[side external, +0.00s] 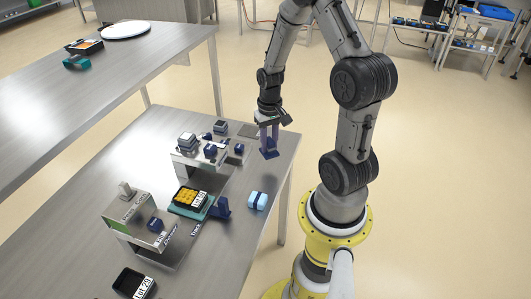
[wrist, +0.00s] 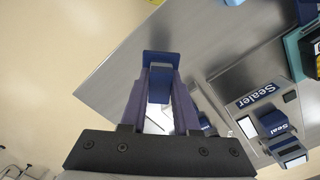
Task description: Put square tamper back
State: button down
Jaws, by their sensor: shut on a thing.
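My gripper (wrist: 160,88) is shut on a dark blue tool, which I take to be the square tamper (wrist: 160,57); its handle block is between the purple fingers and a wider flat plate shows beyond them. In the side external view my gripper (side external: 269,132) points down near the table's far right edge. The tamper (side external: 270,154) hangs upright below the fingers; I cannot tell whether it touches the table. A grey square patch (side external: 248,130) lies on the table just left of my gripper.
The steel sealer stand (side external: 193,168) with blue and grey blocks stands left of my gripper. In front are a filled tray on a teal base (side external: 177,209), an upright blue piece (side external: 223,208), a light blue block (side external: 257,200) and a black tray (side external: 128,279). Bare table lies around the tamper.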

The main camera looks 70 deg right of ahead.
jog(key=f, duration=0.1)
jog(key=w+d+f, duration=0.1)
jog(key=shift+w+d+f, duration=0.2)
jog(key=shift+w+f, duration=0.1)
jog(key=shift+w+d+f, duration=0.1)
jog(key=shift+f, duration=1.55)
jog(key=shift+f, duration=0.2)
jog(key=c, duration=0.7)
grip_release()
jog(key=shift+o, duration=0.2)
jog(key=shift+r, duration=0.1)
